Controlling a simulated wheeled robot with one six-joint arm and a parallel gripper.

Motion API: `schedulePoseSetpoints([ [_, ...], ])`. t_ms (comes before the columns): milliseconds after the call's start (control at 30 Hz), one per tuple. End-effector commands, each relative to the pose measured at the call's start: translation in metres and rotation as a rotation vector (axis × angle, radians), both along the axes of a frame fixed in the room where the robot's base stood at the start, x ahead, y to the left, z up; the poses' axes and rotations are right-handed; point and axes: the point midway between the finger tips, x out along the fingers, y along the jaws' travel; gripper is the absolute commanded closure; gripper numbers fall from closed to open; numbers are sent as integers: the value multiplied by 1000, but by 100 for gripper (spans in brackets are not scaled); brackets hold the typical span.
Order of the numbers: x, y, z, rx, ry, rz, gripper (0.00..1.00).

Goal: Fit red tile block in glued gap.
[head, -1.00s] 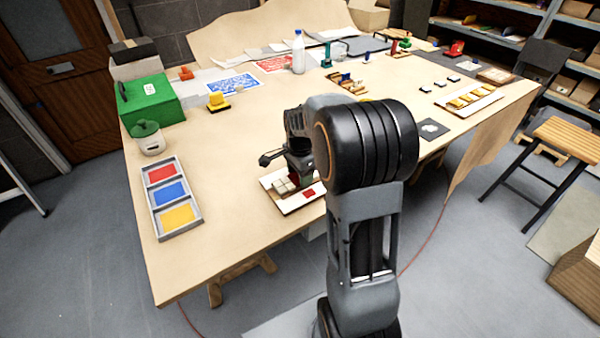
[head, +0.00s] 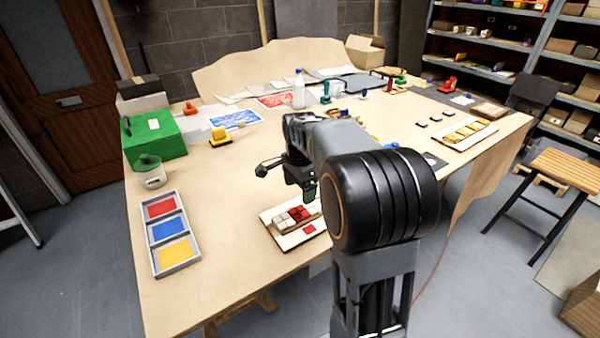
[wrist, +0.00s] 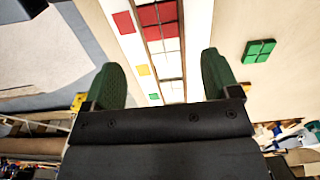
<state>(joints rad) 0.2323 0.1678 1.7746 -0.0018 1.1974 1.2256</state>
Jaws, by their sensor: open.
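The white panel (head: 285,238) lies near the front edge of the table, with a strip of square tiles in a wooden-edged channel. A red tile block (head: 299,214) sits in the strip beside white tiles (head: 281,222). In the wrist view the red block (wrist: 158,14) lies in line with the white tiles (wrist: 166,62), between the channel's edges. Whether it is fully down I cannot tell. My gripper (head: 307,192) is above the panel, apart from it. The wrist view shows its green fingers (wrist: 162,80) wide apart with nothing between them.
Red (wrist: 123,22), yellow (wrist: 143,70) and green marks line the panel's margin. A green tile block (wrist: 258,50) lies on the bare table beside the panel. A grey tray (head: 152,230) with red, blue and yellow compartments stands left; the table between is clear.

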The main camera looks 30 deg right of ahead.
Motion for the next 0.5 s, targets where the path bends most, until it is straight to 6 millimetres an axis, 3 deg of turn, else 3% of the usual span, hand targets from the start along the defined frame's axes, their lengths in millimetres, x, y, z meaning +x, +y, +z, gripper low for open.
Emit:
schedulePoseSetpoints([
  [200, 1, 0, 35, -1, -2, 0, 18],
  [500, 0, 0, 52, 0, 0, 0, 18],
])
